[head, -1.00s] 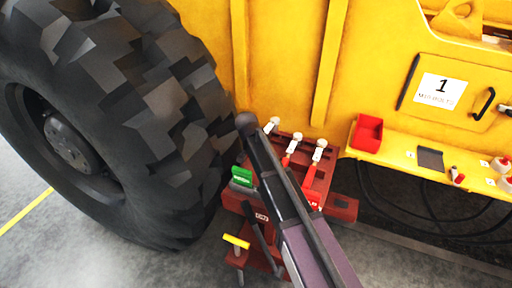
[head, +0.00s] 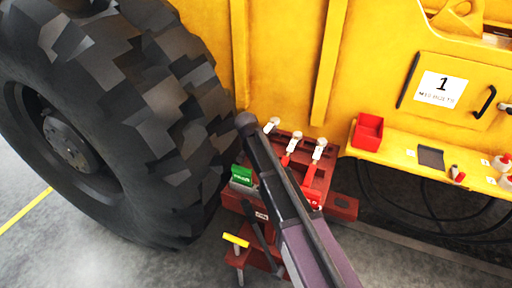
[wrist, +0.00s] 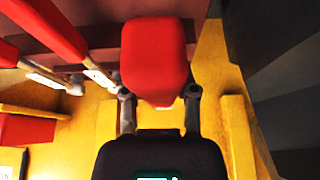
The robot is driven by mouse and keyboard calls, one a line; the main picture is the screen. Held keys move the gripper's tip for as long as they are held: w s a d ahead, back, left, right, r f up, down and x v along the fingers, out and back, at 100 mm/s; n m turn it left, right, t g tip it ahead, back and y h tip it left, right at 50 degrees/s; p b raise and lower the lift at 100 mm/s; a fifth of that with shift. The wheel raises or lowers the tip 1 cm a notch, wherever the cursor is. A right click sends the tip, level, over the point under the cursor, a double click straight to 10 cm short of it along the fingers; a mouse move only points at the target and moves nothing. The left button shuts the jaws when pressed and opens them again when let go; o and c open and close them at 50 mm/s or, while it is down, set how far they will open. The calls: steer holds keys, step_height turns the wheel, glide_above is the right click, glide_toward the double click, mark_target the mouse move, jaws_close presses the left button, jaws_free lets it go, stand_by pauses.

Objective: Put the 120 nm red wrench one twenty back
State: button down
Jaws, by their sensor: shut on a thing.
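In the wrist view my gripper (wrist: 159,100) is shut on a thick red handle (wrist: 157,52), which I take for the red wrench. Its fingers stand on either side of the handle. No 120 Nm marking is readable on it. Two other red-handled wrenches (wrist: 52,30) lie to its left in that view. In the head view the red rack (head: 320,183) carries red wrenches with pale heads, such as one at the right (head: 318,152) and one in the middle (head: 292,147). My arm hides the gripper and part of the rack there.
A green box (head: 242,174) sits on the rack's left side, close to the big tyre (head: 150,120). A yellow-handled tool (head: 236,241) is in front. A yellow ledge (head: 400,153) with a red bin (head: 367,132) is at right. Grey floor (head: 150,265) is clear at front left.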

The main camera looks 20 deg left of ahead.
stand_by(0.5)
steer(key=shift+c, duration=1.5)
jaws_free()
steer(key=shift+r+p, duration=3.5)
steer(key=s+d+g, duration=0.1)
steer(key=s+d, duration=0.4)
steer(key=d, duration=0.9)
steer(key=s+d+g, duration=0.2)
steer(key=s+d, duration=0.4)
steer(key=d, duration=0.8)
steer(key=s+d+f+n+g, duration=0.1)
steer(key=s+d, duration=0.5)
steer(key=d, duration=0.9)
steer(key=shift+g+p, duration=0.3)
steer(key=shift+g, duration=0.2)
